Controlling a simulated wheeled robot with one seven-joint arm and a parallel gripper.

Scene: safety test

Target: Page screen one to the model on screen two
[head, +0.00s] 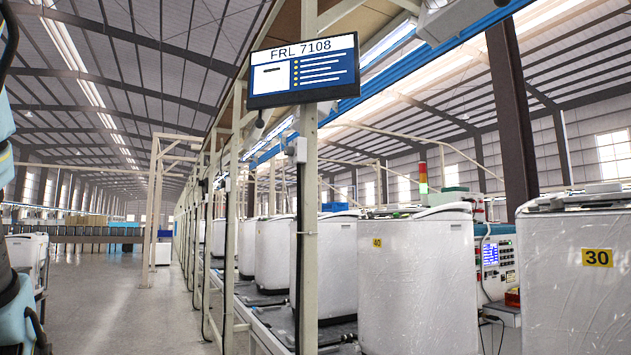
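One hanging screen (303,71) shows at the upper middle of the head view, fixed to a pale post. It reads "FRL 7108" above a blue panel with a white box and several lines with yellow dots. It bears no number that marks it as screen one or two. A small lit display (490,255) is on a test instrument at the right, its text too small to read. No other model screen is clear. My gripper is not in view; part of my arm shows at the left edge.
White wrapped appliances stand along a line, one marked "40" (418,285) and one marked "30" (572,290). A pale post (307,200) rises in front of the line. A signal tower (422,178) stands behind. The grey floor aisle (135,305) at the left is clear.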

